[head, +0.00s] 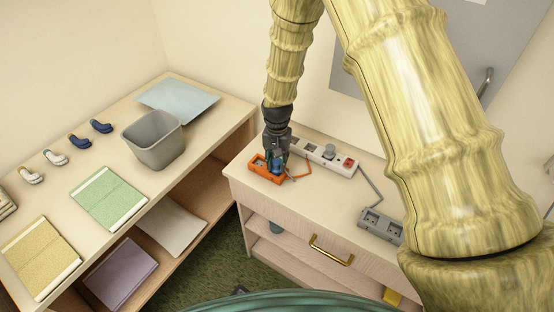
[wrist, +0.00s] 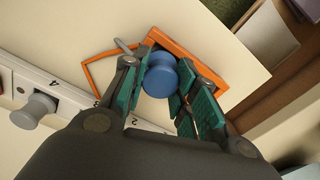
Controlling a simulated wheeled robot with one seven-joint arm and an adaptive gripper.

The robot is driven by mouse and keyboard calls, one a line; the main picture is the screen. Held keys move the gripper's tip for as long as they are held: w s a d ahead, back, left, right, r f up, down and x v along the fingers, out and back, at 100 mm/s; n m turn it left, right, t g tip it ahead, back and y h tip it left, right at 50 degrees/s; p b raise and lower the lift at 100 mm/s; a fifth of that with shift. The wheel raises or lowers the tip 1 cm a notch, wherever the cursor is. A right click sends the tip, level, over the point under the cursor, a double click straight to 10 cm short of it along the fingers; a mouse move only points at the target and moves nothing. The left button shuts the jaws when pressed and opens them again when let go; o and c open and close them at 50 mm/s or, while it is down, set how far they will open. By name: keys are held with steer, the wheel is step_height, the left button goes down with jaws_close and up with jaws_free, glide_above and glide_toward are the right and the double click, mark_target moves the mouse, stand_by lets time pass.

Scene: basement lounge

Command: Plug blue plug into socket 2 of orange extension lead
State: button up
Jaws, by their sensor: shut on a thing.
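The blue plug (head: 276,165) is between the fingers of my gripper (head: 277,154), low over the orange extension lead (head: 260,170) on the cabinet top. In the wrist view, the round blue plug (wrist: 161,78) is held between the two green-padded fingers of my gripper (wrist: 166,73). The orange lead (wrist: 212,66) lies behind the plug and fingers. The plug and fingers hide much of its face, so its sockets and numbers cannot be read. I cannot tell whether the plug's pins are in a socket.
A white power strip (head: 309,147) with a grey plug (head: 329,152) lies close behind the orange lead. A grey socket block (head: 379,224) is to the right. The left bench holds a grey bin (head: 154,142) and a green booklet (head: 108,198). The cabinet top between the lead and the grey block is clear.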

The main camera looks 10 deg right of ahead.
mark_target(277, 161)
steer(key=shift+f, duration=0.1)
steer(key=o, duration=1.1)
step_height(277, 161, up, 12)
stand_by(0.6)
